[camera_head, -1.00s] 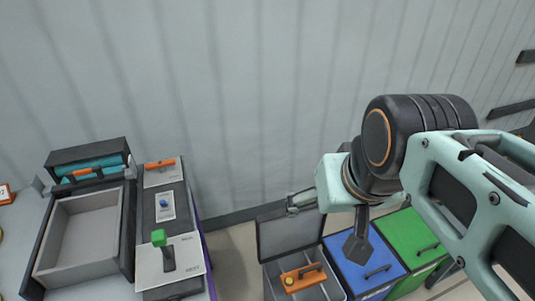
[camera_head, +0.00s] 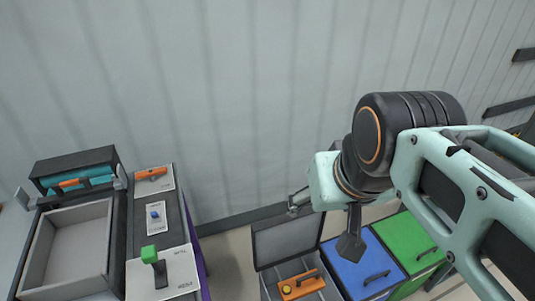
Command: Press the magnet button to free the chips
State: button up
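A small blue button (camera_head: 155,216) sits on a white plate in the middle of the dark control panel (camera_head: 169,217) at the left. A green-topped lever (camera_head: 150,255) stands on the pale plate nearer me, and an orange part (camera_head: 151,174) is on the far plate. I cannot tell from labels which one is the magnet control. My gripper (camera_head: 350,245) hangs at the right of centre, in front of the bins and well apart from the panel. Only one dark finger-like part shows, so its opening is unclear. No chips can be made out for certain.
Left of the panel is an empty grey tray (camera_head: 110,250) with a dark, teal-filled box (camera_head: 77,166) behind it. At the lower right are an open-lidded grey bin (camera_head: 288,240) with an orange handled piece (camera_head: 300,284), a blue bin (camera_head: 357,272) and a green bin (camera_head: 410,238). A wall stands behind.

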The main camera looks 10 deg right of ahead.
grip_shut()
dwell(1.4)
